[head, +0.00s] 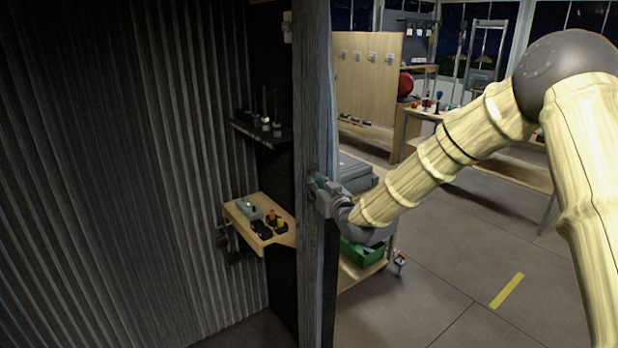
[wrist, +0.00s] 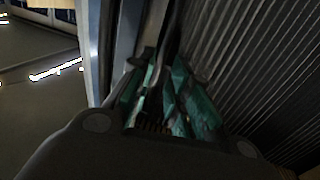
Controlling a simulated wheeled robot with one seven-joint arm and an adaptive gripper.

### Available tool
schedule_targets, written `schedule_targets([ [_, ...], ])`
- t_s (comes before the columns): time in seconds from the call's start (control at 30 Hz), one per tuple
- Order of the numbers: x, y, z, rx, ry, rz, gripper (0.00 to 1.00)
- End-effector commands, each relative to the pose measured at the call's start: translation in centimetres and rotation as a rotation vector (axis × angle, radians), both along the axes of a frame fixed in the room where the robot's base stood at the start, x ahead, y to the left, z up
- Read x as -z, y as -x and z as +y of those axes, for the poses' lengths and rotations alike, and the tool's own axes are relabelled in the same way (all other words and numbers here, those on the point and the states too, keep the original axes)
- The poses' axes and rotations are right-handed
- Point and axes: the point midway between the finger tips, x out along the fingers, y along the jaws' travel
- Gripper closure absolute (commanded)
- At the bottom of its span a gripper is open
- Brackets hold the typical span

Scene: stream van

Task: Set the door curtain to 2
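A dark, ribbed surface (head: 120,170), which looks like the door curtain, fills the left of the head view. Similar dark ribs (wrist: 255,75) fill the right of the wrist view. A grey upright post (head: 310,90) stands right of it, beside the opening. My gripper (head: 318,188) is at the post's right edge, about halfway up the picture. In the wrist view its teal fingers (wrist: 162,92) point at a dark upright edge, with a narrow gap between them. I cannot tell whether they grip anything there. I see no mark reading 2.
A small wooden shelf (head: 250,208) with dark and orange items is left of the post, under a black shelf (head: 245,130). Right of the post are a cart with a green bin (head: 362,250) and a wooden workbench (head: 500,165). Open floor (head: 450,290) lies at the lower right.

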Motion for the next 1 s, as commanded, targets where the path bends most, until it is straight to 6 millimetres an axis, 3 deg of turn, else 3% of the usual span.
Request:
schedule_targets([
  [0.33,0.0,-3.9,1.8,0.000,0.000,0.000,0.81],
  [0.77,0.0,-4.6,2.1,0.000,0.000,0.001,0.81],
  [0.87,0.0,-4.6,2.1,0.000,0.000,0.001,0.99],
  [1.0,0.0,-4.5,2.1,0.000,0.000,0.001,1.00],
])
